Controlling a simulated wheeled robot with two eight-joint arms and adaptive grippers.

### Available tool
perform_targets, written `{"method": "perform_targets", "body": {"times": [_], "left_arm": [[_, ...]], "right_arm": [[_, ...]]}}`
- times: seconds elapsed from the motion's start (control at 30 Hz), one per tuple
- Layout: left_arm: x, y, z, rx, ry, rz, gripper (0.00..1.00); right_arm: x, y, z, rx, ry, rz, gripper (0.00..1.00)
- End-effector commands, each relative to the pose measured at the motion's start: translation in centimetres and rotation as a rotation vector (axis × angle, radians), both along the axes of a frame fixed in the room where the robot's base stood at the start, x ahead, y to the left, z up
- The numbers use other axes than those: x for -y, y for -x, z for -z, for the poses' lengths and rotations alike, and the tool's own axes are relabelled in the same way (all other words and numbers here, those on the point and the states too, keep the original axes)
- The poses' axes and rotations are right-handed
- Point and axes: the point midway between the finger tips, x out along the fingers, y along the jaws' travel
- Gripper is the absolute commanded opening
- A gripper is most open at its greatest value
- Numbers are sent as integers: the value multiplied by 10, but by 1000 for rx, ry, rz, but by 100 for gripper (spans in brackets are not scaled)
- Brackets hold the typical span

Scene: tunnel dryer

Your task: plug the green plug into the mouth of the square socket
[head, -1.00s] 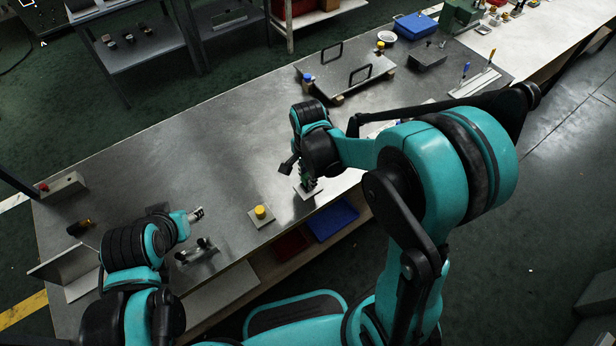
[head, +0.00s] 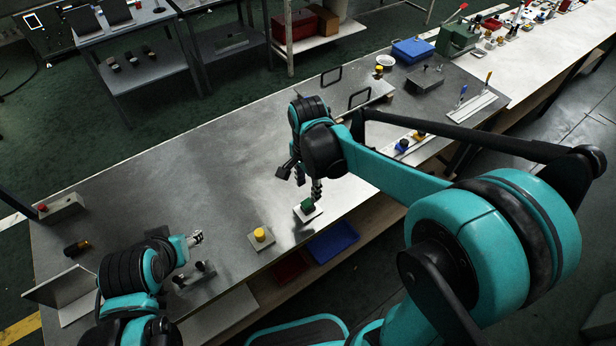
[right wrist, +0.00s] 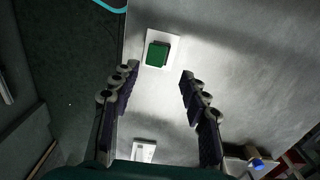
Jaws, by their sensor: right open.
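The green plug (head: 308,205) is a small green block on a pale square plate (head: 313,214) near the table's front edge. It also shows in the right wrist view (right wrist: 158,53), ahead of the fingertips. My right gripper (head: 299,183) is open above the plug, its fingers spread and empty; they also show in the right wrist view (right wrist: 157,77). My left gripper (head: 196,238) is low at the left, over the table; its jaw state is unclear. I cannot surely identify the square socket; a pale plate (right wrist: 144,150) with small dark marks lies low in the right wrist view.
A yellow knob (head: 260,234) on a plate stands left of the plug. A blue tray (head: 332,242) sits below the table edge. The table's middle is clear.

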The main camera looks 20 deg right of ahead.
Motion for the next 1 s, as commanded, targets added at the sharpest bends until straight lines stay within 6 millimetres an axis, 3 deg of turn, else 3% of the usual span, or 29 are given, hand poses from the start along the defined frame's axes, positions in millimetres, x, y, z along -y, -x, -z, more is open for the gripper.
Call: {"method": "perform_targets", "body": {"times": [0.1,0.23,0.6,0.63,0.8,1.0], "left_arm": [[0,0,0,0,0,0,46],[0,0,0,0,0,0,46],[0,0,0,0,0,0,46],[0,0,0,0,0,0,46],[0,0,-6,0,0,0,46],[0,0,-37,0,0,0,46]], "right_arm": [[0,0,-23,0,0,0,45],[0,0,-38,0,0,0,45],[0,0,-45,0,0,0,45],[0,0,-45,0,0,0,43],[0,-1,-46,0,0,-55,0],[-1,-6,-49,0,0,-381,0]]}}
